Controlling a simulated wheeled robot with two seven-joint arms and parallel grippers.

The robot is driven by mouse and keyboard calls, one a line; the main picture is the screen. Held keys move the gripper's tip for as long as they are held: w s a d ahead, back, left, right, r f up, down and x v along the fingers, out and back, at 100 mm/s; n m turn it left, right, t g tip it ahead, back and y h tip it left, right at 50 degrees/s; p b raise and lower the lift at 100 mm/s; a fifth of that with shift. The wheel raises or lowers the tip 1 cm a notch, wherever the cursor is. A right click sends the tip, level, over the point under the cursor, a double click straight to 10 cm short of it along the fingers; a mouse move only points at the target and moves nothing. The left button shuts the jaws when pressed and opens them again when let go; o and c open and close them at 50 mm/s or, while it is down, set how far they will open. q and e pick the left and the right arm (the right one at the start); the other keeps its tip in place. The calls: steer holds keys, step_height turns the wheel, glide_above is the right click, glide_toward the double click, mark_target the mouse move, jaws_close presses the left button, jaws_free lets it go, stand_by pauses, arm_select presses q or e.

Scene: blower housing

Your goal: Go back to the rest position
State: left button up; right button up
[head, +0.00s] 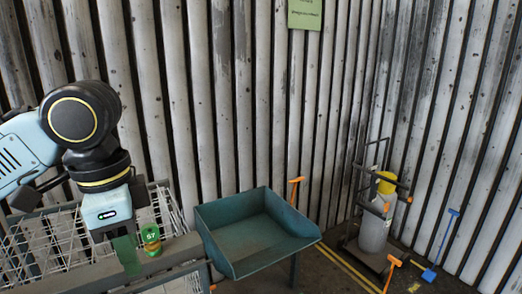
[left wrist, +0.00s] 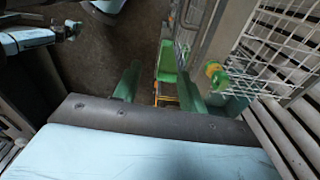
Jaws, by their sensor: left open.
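My left gripper (head: 125,255) hangs down in front of the wire rack in the head view, at the lower left. In the left wrist view its two green fingers (left wrist: 160,88) stand wide apart with nothing gripped between them. A green and yellow knob-like part (head: 151,238) marked with a number sits on the rack's edge bar, just right of the gripper and apart from it. It also shows in the left wrist view (left wrist: 215,74), right of the fingers. Part of another arm of mine shows at the upper left there; its jaws are too small to read.
A wire rack (head: 60,245) with a grey edge bar is close under the left arm. A teal sloped tray (head: 250,222) stands right of it. A grey cylinder on a trolley (head: 373,228) is in the corner. Corrugated walls close off the back and right.

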arm_select(q)
steer(key=s+d+f+n+t+h, duration=0.15)
steer(key=d+f, duration=0.35)
steer(key=f, duration=0.5)
steer(key=s+d+f+n+t+h, duration=0.1)
steer(key=s+d+f+n+h, duration=0.3)
steer(key=f, duration=0.7)
steer(key=s+a+f+n+y, duration=0.5)
steer(key=s+a+f+y, duration=0.1)
steer(key=s+a+f, duration=0.6)
step_height(320, 180, down, 34)
steer(key=s+b, duration=0.2)
steer(key=b, duration=0.7)
steer(key=s+a+f+g+b, duration=0.1)
steer(key=s+f+b, duration=0.3)
steer(key=s+f, duration=0.4)
steer(key=s+a+f+g+b, duration=0.1)
steer(key=s+a+f+b, duration=0.1)
steer(key=s+f, duration=0.6)
step_height(320, 180, down, 6)
steer(key=shift+f+b, duration=0.15)
steer(key=shift+b, duration=0.7)
arm_select(e)
step_height(320, 180, down, 17)
steer(key=s, duration=0.2)
steer(key=shift+d, duration=0.15)
